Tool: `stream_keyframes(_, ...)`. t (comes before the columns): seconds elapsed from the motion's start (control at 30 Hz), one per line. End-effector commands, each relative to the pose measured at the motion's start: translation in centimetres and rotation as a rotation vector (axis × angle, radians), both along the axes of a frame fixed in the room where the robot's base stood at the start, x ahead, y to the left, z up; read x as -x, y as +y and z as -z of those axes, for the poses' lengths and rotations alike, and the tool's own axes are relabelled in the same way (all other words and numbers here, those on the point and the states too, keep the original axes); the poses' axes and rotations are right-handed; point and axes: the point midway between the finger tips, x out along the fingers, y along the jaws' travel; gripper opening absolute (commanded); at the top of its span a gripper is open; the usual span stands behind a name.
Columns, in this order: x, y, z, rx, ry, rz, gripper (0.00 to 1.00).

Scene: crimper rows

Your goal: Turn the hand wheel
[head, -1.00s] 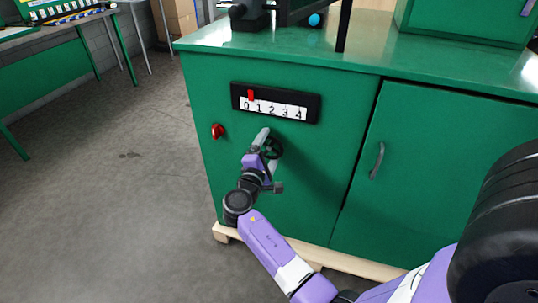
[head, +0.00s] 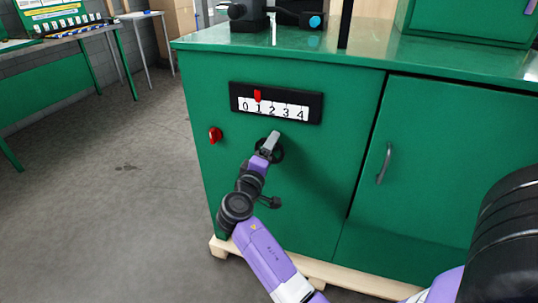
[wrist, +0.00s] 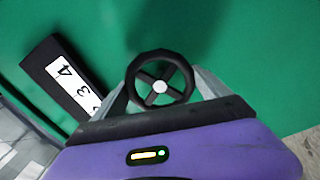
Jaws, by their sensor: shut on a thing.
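The black hand wheel (wrist: 159,79) with spokes and a pale hub sits on the green cabinet front. In the head view the wheel (head: 278,150) is mostly hidden behind my gripper (head: 272,142). In the wrist view my gripper (wrist: 162,98) has one finger on each side of the wheel and is shut on it. Above the wheel is a black scale (head: 275,104) marked 0 to 4. Part of the scale (wrist: 68,80) also shows tilted in the wrist view.
A red knob (head: 215,135) is on the cabinet front, left of the wheel. A cabinet door with a handle (head: 384,163) is to the right. Black equipment stands on the green top (head: 300,50). The floor (head: 110,190) at left is clear.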

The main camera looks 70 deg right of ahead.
Motion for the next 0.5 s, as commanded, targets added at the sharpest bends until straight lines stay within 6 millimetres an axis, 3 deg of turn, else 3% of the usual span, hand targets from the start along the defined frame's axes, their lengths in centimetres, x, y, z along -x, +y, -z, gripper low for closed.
stream_keyframes(0.4,0.00,0.04,0.12,-0.002,-0.004,-0.001,0.46)
stream_keyframes(0.43,0.01,0.04,0.13,-0.002,-0.004,-0.001,0.92)
stream_keyframes(0.5,0.00,0.04,0.11,-0.002,-0.004,-0.001,1.00)
